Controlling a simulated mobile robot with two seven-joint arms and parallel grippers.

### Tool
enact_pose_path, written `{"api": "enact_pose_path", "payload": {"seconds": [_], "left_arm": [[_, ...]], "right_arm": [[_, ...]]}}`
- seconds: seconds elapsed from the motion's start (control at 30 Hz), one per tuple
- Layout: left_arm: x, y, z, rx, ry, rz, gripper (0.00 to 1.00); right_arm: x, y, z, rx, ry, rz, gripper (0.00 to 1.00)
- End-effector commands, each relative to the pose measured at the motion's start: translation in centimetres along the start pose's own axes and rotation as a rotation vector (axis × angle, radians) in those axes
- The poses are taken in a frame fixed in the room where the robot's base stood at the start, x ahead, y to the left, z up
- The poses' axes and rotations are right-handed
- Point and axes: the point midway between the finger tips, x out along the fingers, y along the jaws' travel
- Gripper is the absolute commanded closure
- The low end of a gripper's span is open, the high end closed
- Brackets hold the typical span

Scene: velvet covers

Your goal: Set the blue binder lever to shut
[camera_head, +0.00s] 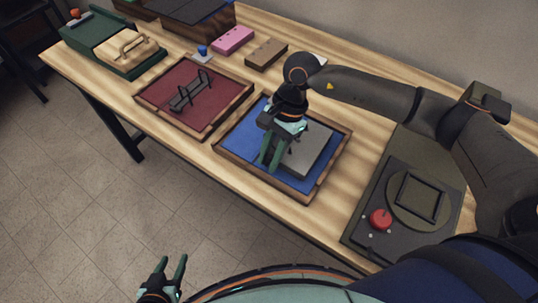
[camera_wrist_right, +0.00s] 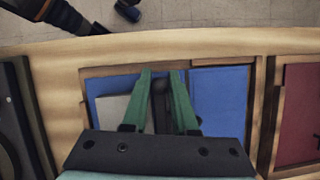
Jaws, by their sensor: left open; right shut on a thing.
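The blue binder (camera_head: 237,139) is a wooden-framed tray with a blue velvet bed and a grey plate (camera_head: 312,152) on its right part. The blue bed also shows in the wrist view (camera_wrist_right: 218,95). My right gripper (camera_head: 270,164) is over the tray, pointing down. In the wrist view, its green fingers (camera_wrist_right: 161,76) are shut on the dark lever (camera_wrist_right: 160,98) between them. The gripper hides most of the lever in the head view, so its exact angle is unclear. My left gripper (camera_head: 171,268) is open and empty, off the table's front edge, above the floor.
A red velvet tray (camera_head: 210,112) with a dark bracket (camera_head: 190,92) sits to the left. A pink block (camera_head: 233,40), a brown block (camera_head: 266,54) and a green box (camera_head: 88,47) with a handled wooden lid stand behind. A dark panel with a red button (camera_head: 380,219) lies at right.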

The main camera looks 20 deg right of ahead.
Motion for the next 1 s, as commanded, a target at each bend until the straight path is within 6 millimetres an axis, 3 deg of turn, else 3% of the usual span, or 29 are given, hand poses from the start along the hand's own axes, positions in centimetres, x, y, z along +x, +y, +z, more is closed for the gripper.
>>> {"api": "enact_pose_path", "payload": {"seconds": [0.03, 0.07, 0.43, 0.77, 1.0], "left_arm": [[0.0, 0.0, 0.0, 0.0, 0.0, 0.0, 0.5], [0.0, 0.0, 0.0, 0.0, 0.0, 0.0, 0.5], [0.0, 0.0, 0.0, 0.0, 0.0, 0.0, 0.5], [0.1, 0.0, 0.1, 0.0, 0.0, 0.0, 0.5], [0.4, 0.0, 0.5, 0.0, 0.0, 0.0, 0.5]], "right_arm": [[0.6, 0.9, -0.7, 0.014, 0.014, 0.033, 1.0], [0.6, 0.9, -0.7, 0.014, 0.014, 0.033, 0.71], [0.4, 0.7, -0.6, 0.01, 0.013, 0.025, 0.3], [-0.2, 0.4, -0.3, 0.004, 0.008, 0.018, 0.3], [-4.2, 0.3, -0.4, 0.004, 0.011, 0.014, 0.3]]}}
